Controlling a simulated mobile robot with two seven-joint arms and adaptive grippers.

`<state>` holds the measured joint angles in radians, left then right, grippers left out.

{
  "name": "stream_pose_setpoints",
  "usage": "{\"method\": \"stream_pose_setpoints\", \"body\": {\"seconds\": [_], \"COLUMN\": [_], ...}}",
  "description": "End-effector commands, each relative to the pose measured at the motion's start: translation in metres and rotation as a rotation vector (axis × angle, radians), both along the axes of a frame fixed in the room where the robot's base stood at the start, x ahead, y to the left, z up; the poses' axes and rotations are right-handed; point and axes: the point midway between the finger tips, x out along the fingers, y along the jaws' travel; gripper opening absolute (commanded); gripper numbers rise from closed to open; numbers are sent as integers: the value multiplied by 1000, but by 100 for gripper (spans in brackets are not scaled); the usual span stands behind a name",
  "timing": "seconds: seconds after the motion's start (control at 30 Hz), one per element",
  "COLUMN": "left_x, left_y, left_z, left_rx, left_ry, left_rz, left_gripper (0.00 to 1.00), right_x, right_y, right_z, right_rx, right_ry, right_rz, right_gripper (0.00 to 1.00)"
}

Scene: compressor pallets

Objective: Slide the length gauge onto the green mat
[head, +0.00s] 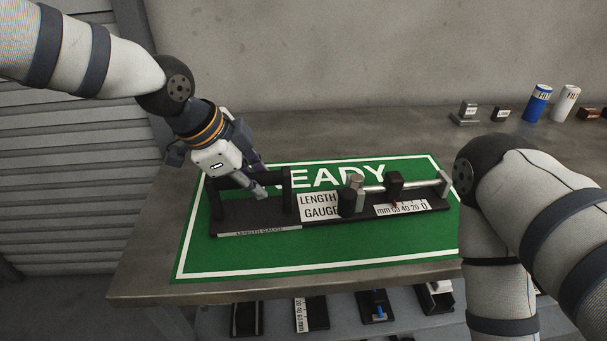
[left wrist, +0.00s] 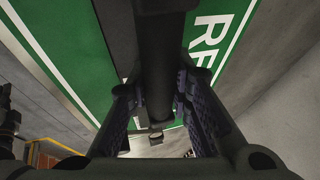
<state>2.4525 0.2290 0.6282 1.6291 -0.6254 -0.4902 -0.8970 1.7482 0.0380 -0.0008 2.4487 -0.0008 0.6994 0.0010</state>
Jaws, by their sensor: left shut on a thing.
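The length gauge (head: 265,216) is a long black base with a white name label, a mm scale and a metal rod at its right. It lies on the green mat (head: 330,255), which has a white border and white lettering partly covered by the gauge. My left gripper (head: 258,190) is at the black handle on the gauge's left part. In the left wrist view, the fingers of my left gripper (left wrist: 158,115) are on both sides of the dark handle bar (left wrist: 160,50), shut on it. My right arm comes in at the right, its gripper outside the picture.
The mat is on a grey bench (head: 400,130). At the back right stand a blue can (head: 537,104), a white can (head: 566,104) and small blocks. A lower shelf holds several other gauges (head: 312,313). The bench is clear behind the mat.

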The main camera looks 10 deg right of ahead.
Motion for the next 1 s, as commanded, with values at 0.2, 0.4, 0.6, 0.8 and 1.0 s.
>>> {"method": "stream_pose_setpoints", "body": {"seconds": [0.2, 0.4, 0.6, 0.8, 1.0], "left_x": [-2, -1, -5, -19, -29], "left_y": [1, 0, 8, 28, 42], "left_z": [-5, -3, 17, 67, 98], "left_rx": [4, 2, -1, -1, 2], "left_ry": [10, 6, 1, 1, 5], "left_rz": [-1, -1, 3, 3, 1], "left_gripper": [43, 43, 43, 43, 43], "right_x": [-1, -1, 0, 0, 0], "right_y": [0, 0, 0, 0, 0], "right_z": [-1, -1, 0, 0, 0], "right_rx": [0, 0, 0, 0, 0], "right_ry": [3, 2, 1, 1, 1], "right_rz": [0, 0, 0, 0, 0], "right_gripper": [0, 0, 0, 0, 0]}}
